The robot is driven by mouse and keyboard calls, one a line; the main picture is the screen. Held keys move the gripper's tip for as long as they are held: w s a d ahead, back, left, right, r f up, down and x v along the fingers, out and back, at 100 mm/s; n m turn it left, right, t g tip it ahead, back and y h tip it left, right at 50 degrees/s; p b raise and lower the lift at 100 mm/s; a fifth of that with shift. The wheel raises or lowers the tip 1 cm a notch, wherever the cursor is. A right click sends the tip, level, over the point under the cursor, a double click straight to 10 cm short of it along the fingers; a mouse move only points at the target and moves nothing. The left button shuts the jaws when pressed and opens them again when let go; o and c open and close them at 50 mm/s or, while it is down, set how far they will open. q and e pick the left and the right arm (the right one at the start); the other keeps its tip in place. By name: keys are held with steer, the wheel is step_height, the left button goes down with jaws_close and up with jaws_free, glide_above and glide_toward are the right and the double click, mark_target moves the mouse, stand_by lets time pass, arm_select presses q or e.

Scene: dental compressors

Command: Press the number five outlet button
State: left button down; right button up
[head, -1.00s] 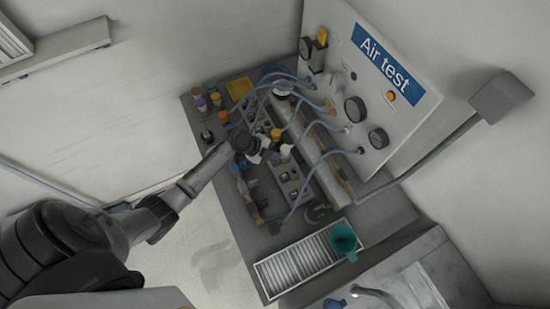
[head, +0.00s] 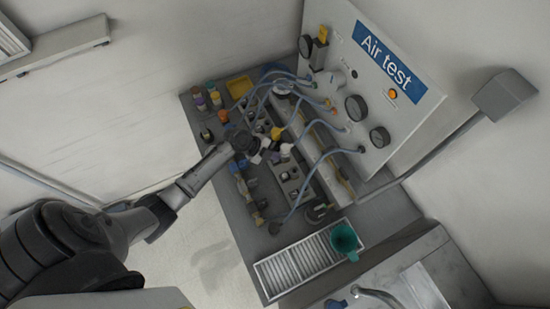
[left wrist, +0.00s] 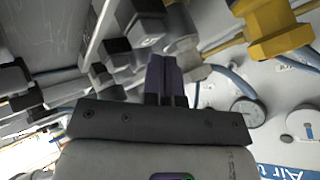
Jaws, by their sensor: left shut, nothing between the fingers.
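My left gripper (head: 262,154) reaches in from the left over the bench and is low among the outlet blocks and hoses. In the left wrist view its dark fingers (left wrist: 165,75) are together, with nothing between them. Their tips are close to a row of grey and black outlet fittings (left wrist: 118,50); I cannot tell whether they touch. In the head view a block with small dark buttons (head: 289,176) lies just right of and below the gripper. The gripper hides part of the row.
The Air test panel (head: 365,95) with gauges stands behind, and blue hoses (head: 322,158) run from it to the bench. A yellow fitting (left wrist: 272,28) is near the gripper. A green cup (head: 344,240) stands on a slatted tray (head: 290,268). Small bottles (head: 213,97) stand at the back left.

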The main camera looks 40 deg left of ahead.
arm_select(q)
steer(key=shift+f, duration=0.1)
stand_by(0.5)
steer(key=shift+f+b, duration=0.45)
steer(key=shift+b, duration=0.1)
steer(key=shift+r, duration=0.15)
stand_by(0.5)
steer(key=shift+r+p, duration=0.5)
steer(key=shift+r, duration=0.25)
steer(key=shift+r+p, duration=0.65)
steer(key=shift+r, duration=0.1)
steer(key=shift+r+p, duration=1.2)
steer(key=shift+r, duration=0.6)
